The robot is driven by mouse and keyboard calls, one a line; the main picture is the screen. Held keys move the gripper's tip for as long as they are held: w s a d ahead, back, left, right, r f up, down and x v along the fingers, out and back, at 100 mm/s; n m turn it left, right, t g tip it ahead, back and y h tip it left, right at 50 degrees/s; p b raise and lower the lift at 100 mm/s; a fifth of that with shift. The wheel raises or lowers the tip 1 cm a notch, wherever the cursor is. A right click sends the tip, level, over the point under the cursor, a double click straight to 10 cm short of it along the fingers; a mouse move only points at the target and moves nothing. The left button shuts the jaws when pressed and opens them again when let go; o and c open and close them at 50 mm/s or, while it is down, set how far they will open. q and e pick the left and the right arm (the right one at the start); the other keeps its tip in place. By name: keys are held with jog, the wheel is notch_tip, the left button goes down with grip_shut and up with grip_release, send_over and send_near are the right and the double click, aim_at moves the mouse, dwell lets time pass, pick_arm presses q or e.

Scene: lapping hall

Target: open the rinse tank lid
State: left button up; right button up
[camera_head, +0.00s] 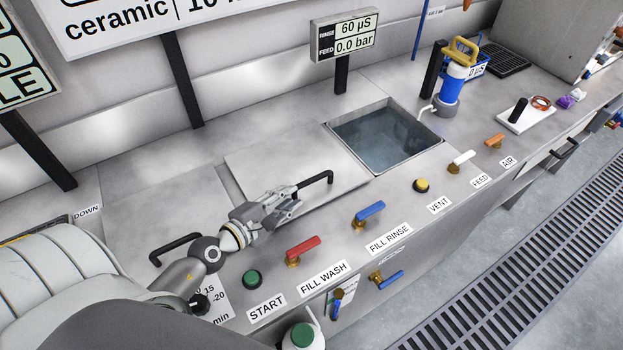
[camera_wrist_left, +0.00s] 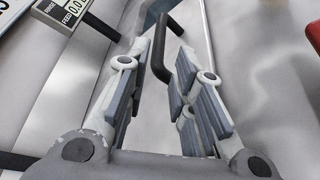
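The rinse tank (camera_head: 385,137) is an open square well with water in it, beside the rinse sign. Its flat grey lid (camera_head: 265,160) lies to the left of the well, leaving the water uncovered. The lid's black bar handle (camera_head: 318,180) stands near its front edge; it also shows in the left wrist view (camera_wrist_left: 172,32). My left gripper (camera_head: 296,194) is at the near left end of this handle. Its fingers are apart, with the handle's end between or just beyond the tips; contact is unclear. My right gripper is not in view.
A second black handle (camera_head: 175,246) is on the left plate. Red (camera_head: 303,247) and blue (camera_head: 369,212) valve levers and a green button (camera_head: 252,279) line the front edge. A blue and yellow device (camera_head: 455,80) stands right of the well.

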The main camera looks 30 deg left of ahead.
aim_at(307, 184)
pick_arm(q)
jog(key=p+x, duration=0.1)
jog(key=x, duration=0.9)
jog(key=shift+d, duration=0.1)
jog(key=shift+s+r, duration=0.1)
grip_shut()
